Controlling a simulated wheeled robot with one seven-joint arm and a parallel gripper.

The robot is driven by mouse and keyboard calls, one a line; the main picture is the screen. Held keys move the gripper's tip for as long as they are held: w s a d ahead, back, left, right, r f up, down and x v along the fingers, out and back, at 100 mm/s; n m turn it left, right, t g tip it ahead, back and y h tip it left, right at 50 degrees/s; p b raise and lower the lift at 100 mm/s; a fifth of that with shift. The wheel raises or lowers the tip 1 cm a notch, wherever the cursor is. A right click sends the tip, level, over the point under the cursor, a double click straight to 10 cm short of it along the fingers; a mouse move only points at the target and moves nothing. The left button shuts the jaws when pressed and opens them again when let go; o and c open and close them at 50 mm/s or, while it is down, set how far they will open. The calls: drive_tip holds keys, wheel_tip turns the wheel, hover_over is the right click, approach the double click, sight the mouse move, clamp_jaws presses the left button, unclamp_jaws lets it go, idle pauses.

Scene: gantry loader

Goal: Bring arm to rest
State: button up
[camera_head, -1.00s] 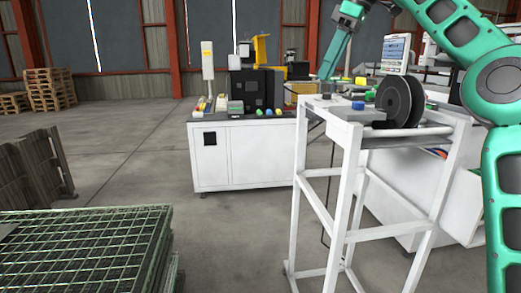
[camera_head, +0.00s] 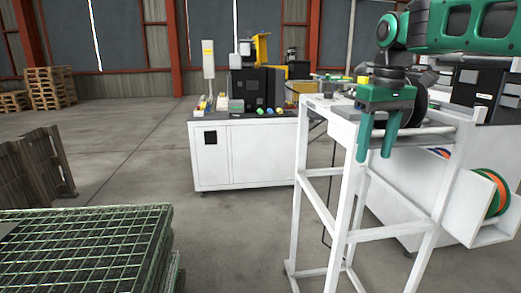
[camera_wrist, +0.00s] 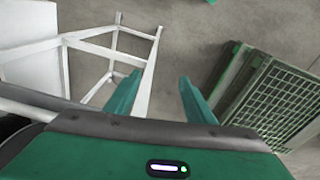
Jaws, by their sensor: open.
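My gripper (camera_head: 376,138) is green and hangs with its fingers pointing down in front of the tall white stand (camera_head: 352,200) in the head view. Its two fingers are apart with nothing between them. In the wrist view the fingers (camera_wrist: 158,100) are spread, with bare grey floor between them. My green arm reaches in from the upper right of the head view. The black reel (camera_head: 410,103) on the stand is mostly hidden behind my gripper.
A white cabinet (camera_head: 245,158) with small coloured parts stands behind, left of the stand. A green wire-mesh crate (camera_head: 80,245) is at the front left; it also shows in the wrist view (camera_wrist: 275,98). An orange and green spool (camera_head: 490,192) is at right. Floor between crate and stand is clear.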

drive_tip(key=s+d+f+m, duration=0.3)
drive_tip(key=s+f, duration=0.4)
drive_tip(key=s, duration=0.3)
drive_tip(key=s+d+f+m, duration=0.3)
drive_tip(key=s+d+f, duration=0.3)
drive_tip(key=s, duration=0.4)
drive_tip(key=s+d+f+m, duration=0.3)
drive_tip(key=s+d+f, duration=0.2)
drive_tip(key=s+f, duration=0.4)
drive_tip(key=shift+s+m+g, duration=0.4)
drive_tip(key=shift+w+f, duration=0.2)
drive_tip(key=shift+w, duration=0.45)
